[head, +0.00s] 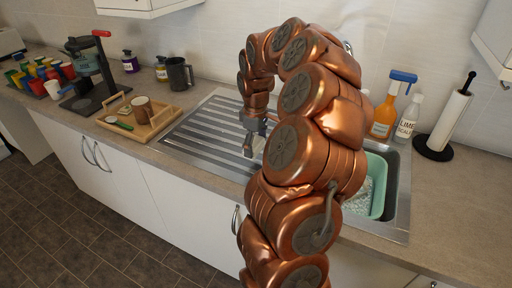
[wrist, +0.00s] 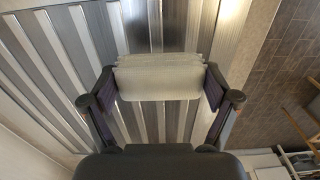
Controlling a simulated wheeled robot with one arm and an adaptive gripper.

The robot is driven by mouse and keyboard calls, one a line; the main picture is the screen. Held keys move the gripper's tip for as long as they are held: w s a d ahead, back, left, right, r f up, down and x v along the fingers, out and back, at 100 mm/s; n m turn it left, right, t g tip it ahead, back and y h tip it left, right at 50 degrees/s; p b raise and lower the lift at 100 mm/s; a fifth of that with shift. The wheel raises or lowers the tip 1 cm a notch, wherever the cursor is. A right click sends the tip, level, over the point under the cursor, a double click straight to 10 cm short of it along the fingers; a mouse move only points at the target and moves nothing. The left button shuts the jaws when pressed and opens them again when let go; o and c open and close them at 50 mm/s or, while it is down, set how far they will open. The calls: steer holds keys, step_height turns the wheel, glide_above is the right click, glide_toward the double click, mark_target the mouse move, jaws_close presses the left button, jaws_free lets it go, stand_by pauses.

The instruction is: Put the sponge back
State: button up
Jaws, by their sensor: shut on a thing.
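My gripper (wrist: 160,88) is shut on a pale grey-white block with layered edges, which looks like the sponge (wrist: 160,78). One finger presses each side of it. In the head view my gripper (head: 254,138) hangs over the ribbed steel draining board (head: 205,130), left of the sink basin. Only a small pale part of the sponge (head: 249,150) shows there below the fingers. I cannot tell whether the sponge touches the draining board. My arm hides much of the sink and the counter behind it.
A green tub (head: 378,183) stands in the sink. Behind it are an orange spray bottle (head: 384,118), a labelled white bottle (head: 407,120) and a paper towel holder (head: 447,125).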

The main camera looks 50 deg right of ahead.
mark_target(256, 150)
steer(key=shift+w+d+f, duration=0.15)
steer(key=shift+w+d, duration=0.2)
steer(key=shift+d, duration=0.15)
steer(key=shift+f+p, duration=1)
steer(key=shift+f, duration=0.7)
steer(key=shift+f, duration=0.1)
steer(key=shift+f+b, duration=0.15)
steer(key=shift+b, duration=0.2)
steer(key=o, duration=0.9)
steer(key=shift+c, duration=0.2)
steer(key=shift+r, duration=0.2)
